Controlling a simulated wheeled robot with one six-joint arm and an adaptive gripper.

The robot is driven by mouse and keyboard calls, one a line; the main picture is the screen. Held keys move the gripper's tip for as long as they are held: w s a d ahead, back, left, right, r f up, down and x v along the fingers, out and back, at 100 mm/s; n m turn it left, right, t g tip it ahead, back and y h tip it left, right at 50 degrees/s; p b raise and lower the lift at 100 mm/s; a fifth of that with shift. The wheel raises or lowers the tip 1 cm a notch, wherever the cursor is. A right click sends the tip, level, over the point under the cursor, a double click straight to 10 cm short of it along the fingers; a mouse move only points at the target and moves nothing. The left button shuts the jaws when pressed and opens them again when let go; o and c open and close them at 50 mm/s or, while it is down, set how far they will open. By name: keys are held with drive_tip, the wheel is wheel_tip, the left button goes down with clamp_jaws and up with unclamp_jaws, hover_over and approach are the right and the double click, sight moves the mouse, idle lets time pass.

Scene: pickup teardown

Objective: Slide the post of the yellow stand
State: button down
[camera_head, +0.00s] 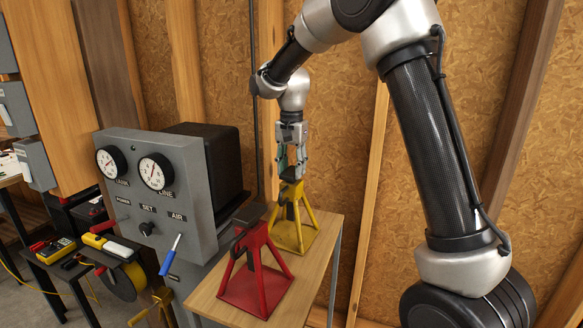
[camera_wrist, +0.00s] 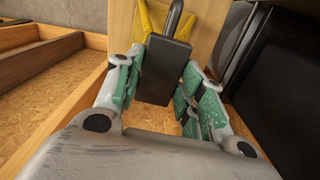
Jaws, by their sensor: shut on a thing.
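The yellow stand (camera_head: 288,232) stands on the wooden bench, behind the red stand. My gripper (camera_head: 291,172) is above it, pointing down at its top. In the wrist view my gripper (camera_wrist: 160,84) has its green-padded fingers on either side of the dark block at the top of the post (camera_wrist: 163,72) and is shut on it. A dark curved handle (camera_wrist: 176,14) and parts of the yellow legs (camera_wrist: 150,18) show beyond the block. The head view hides most of the post behind the fingers.
A red stand (camera_head: 258,283) with a dark top stands nearer on the bench (camera_head: 318,265). A grey gauge panel (camera_head: 150,222) with dials and a blue-handled tool is close on the left. A wood-panelled wall is right behind the bench.

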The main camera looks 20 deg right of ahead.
wheel_tip(320, 180, up, 10)
drive_tip(key=shift+f, duration=0.2)
drive_tip(key=shift+w, duration=0.1)
drive_tip(key=c, duration=0.9)
unclamp_jaws()
wheel_tip(320, 180, up, 12)
hover_over(291, 171)
drive_tip(key=shift+w+d, duration=0.1)
